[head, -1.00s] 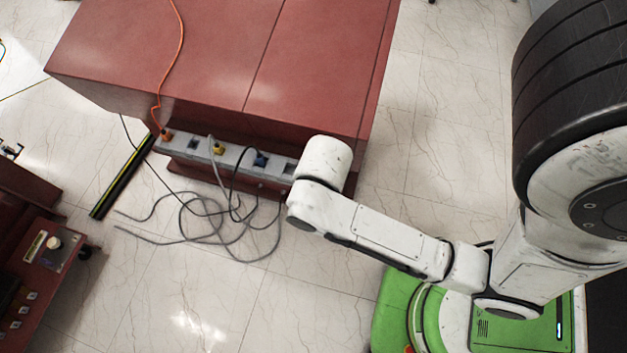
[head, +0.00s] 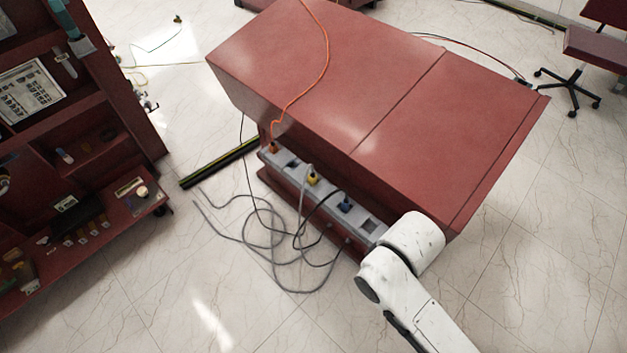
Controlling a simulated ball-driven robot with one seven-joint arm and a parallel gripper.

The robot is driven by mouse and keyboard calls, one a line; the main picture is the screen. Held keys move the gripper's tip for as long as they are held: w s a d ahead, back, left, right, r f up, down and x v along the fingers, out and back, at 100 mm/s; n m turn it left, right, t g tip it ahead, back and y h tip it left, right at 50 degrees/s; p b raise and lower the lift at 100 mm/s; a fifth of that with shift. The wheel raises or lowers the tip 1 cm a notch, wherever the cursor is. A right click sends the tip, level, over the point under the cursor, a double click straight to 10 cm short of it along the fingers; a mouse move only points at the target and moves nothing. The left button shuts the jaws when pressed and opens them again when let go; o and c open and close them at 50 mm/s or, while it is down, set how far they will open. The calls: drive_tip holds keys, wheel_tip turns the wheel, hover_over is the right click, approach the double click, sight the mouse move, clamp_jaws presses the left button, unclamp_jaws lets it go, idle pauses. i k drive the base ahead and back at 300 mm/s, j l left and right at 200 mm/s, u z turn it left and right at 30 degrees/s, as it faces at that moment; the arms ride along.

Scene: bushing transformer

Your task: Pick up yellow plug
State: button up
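The yellow plug (head: 313,180) sits in a grey socket strip (head: 328,206) along the near side of a red cabinet. A grey cable rises from the plug and falls toward the floor. An orange plug (head: 272,147) is to its left in the strip and a blue plug (head: 346,205) to its right. My white arm comes in from the lower right, and its outer link covers the strip's right end. My gripper is not seen; the arm or the cabinet may hide it.
Tangled grey and black cables (head: 277,246) lie on the floor before the strip. A black-and-yellow floor strip (head: 219,163) lies to the left. A red tool shelf (head: 95,150) stands at far left. The tiled floor at front is clear.

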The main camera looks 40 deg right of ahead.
sight(312, 179)
drive_tip(key=i+l+u, duration=0.25)
drive_tip(key=i, duration=0.15)
drive_tip(key=i+l+u, duration=0.1)
drive_tip(key=i+u, duration=0.15)
drive_tip(key=i, duration=0.15)
